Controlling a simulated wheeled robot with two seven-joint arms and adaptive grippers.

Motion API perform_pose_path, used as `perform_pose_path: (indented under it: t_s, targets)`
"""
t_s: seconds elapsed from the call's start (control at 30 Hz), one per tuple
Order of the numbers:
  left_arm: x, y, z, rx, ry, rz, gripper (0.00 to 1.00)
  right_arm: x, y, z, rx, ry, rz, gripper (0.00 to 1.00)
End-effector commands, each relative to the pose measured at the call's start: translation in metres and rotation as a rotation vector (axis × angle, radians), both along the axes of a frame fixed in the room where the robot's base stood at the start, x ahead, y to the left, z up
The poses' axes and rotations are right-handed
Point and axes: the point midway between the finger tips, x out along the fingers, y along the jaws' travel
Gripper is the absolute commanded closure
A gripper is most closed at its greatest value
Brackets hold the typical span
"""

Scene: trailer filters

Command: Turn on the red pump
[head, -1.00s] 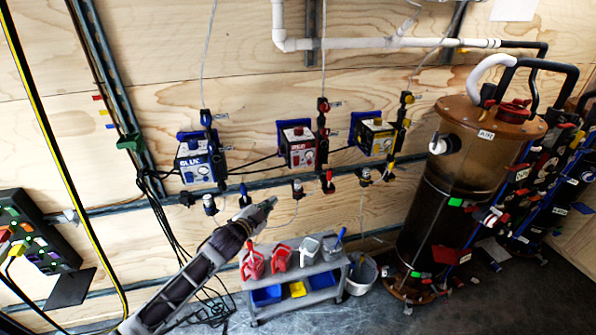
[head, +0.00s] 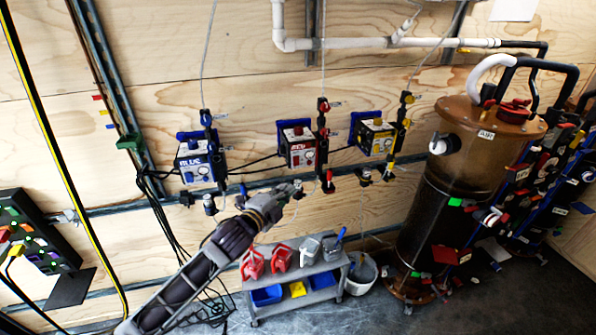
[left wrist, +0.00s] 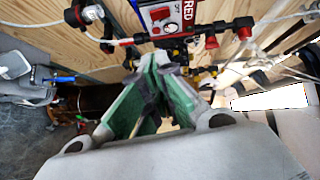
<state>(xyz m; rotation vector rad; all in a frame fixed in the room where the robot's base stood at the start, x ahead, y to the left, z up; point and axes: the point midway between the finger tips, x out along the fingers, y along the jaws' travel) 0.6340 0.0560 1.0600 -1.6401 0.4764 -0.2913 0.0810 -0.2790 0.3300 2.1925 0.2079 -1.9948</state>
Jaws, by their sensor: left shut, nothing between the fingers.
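The red pump (head: 300,149) is a box with a red and white front, labelled RED, mounted on the wooden wall between the blue pump (head: 196,161) and the yellow pump (head: 375,137). In the left wrist view the red pump (left wrist: 168,17) is upper centre, with a red switch and a dial on its face. My left gripper (head: 294,189) is below the red pump, apart from it, shut and empty. Its green-padded fingers (left wrist: 152,75) point toward the pump in the left wrist view. My right gripper is not in view.
A red-handled valve (head: 328,182) hangs at the lower right of the red pump. A large brown tank (head: 458,205) stands at right. Black cables run along the wall.

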Motion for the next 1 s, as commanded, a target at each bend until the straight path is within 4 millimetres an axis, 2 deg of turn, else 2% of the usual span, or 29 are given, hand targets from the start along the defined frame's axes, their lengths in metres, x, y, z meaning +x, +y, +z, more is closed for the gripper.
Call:
perform_pose_path:
  t_s: [0.67, 1.0]
  targets:
    - [0.002, -0.001, 0.000, 0.037, -0.020, -0.004, 1.00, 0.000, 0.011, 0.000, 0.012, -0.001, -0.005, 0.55]
    - [0.019, -0.010, -0.001, 0.036, -0.020, -0.003, 1.00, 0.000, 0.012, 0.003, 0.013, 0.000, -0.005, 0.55]
